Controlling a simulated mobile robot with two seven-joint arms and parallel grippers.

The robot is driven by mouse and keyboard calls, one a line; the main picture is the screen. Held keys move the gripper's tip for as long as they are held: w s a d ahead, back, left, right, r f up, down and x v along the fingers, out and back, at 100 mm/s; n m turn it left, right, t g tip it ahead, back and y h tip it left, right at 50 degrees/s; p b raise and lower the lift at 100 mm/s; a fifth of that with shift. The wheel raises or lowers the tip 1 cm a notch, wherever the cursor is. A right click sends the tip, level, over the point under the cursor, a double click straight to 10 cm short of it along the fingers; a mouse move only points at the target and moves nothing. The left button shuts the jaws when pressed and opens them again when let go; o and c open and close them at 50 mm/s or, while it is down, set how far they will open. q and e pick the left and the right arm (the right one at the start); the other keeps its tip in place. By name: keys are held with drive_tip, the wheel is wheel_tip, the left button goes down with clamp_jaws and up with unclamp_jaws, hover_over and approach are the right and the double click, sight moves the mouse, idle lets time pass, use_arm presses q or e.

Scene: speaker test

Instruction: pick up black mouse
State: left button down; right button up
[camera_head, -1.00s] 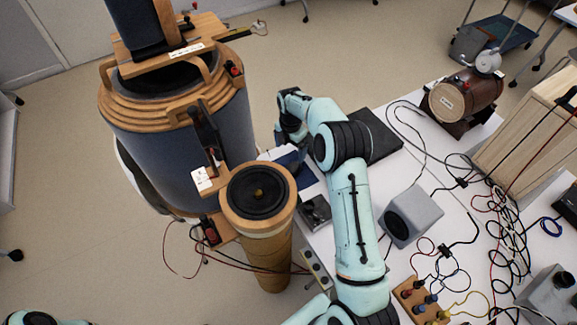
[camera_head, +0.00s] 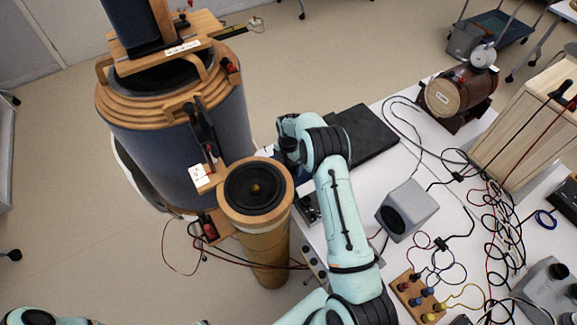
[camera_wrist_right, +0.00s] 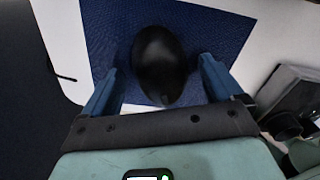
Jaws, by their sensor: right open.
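The black mouse (camera_wrist_right: 160,65) lies on a dark blue mouse pad (camera_wrist_right: 108,30) in the right wrist view. My right gripper (camera_wrist_right: 158,68) is open, with one blue finger on each side of the mouse. Gaps show between the mouse and both fingers. How high the fingertips are above the pad is hard to tell. In the head view my right wrist hides the mouse, and the gripper's fingers are not clear there. Only a bit of my left arm shows at the bottom left of the head view; its gripper is out of frame.
A large round speaker column (camera_head: 256,190) stands close beside my right wrist. A flat black slab (camera_head: 365,135) lies on the white table (camera_head: 345,190). A grey speaker box (camera_head: 408,210), tangled cables and a wooden plug block (camera_head: 418,298) are to the right.

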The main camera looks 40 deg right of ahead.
drive_tip(key=c, duration=1.2)
drive_tip(key=shift+r, duration=0.15)
drive_tip(key=shift+c, duration=0.4)
